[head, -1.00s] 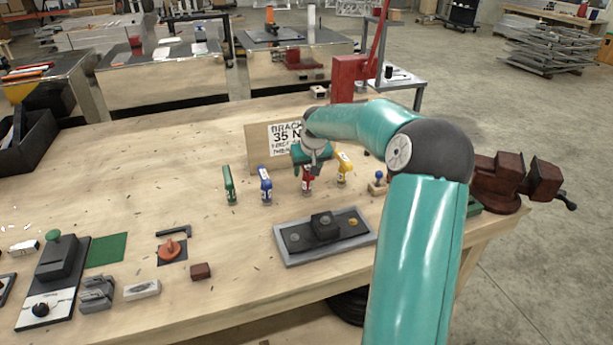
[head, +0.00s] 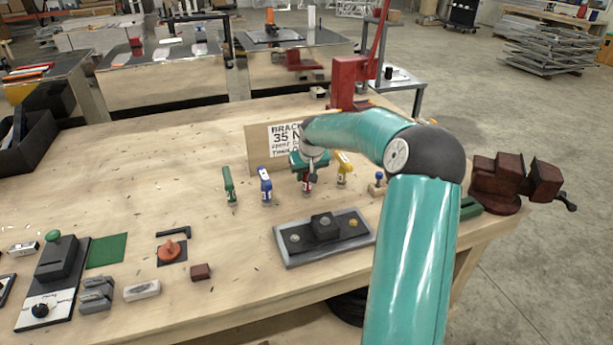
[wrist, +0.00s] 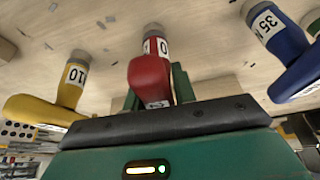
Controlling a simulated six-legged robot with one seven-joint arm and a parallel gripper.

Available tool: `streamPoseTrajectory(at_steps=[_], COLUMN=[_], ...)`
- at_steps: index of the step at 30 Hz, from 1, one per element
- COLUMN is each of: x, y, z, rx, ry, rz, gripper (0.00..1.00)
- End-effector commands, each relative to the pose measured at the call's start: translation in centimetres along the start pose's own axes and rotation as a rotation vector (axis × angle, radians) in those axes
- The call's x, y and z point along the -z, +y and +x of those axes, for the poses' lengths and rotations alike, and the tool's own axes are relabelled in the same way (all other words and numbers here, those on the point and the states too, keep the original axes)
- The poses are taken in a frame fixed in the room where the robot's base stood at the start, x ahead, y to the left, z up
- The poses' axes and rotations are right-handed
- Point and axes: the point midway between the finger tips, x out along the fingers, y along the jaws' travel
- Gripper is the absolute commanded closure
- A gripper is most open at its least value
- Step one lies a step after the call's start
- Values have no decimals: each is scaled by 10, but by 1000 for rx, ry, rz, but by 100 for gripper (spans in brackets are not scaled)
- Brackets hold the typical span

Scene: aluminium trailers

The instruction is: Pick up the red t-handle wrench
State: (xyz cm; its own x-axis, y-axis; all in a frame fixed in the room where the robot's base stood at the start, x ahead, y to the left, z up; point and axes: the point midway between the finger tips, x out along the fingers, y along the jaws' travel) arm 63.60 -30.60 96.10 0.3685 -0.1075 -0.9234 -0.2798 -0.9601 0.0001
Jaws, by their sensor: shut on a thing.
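The red t-handle wrench (wrist: 150,75) stands upright in the wrist view, with a white label reading 10 or similar. My gripper (wrist: 155,95) is around its red handle, with green fingers on both sides, shut on it. In the head view the red wrench (head: 307,184) shows only in part below my gripper (head: 308,168); my arm hides its top. I cannot tell whether its foot touches the table.
A blue wrench (head: 265,184) and a green one (head: 229,184) stand to the left, a yellow one (head: 343,168) close on the right. A sign board (head: 258,145) stands behind. A grey tray (head: 290,258) lies in front.

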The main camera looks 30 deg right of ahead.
Motion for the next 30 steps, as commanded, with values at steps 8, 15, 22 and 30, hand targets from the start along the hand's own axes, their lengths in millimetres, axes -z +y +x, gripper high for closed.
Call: streamPoseTrajectory(at_steps=[8,15,22,30], x=[6,6,-8,-40], y=[0,1,2,2], z=[-12,-48,-95,-134], rx=[-1,-3,-5,-4], ry=[2,2,3,1], rz=[0,0,0,0], gripper=[100,100,100,100])
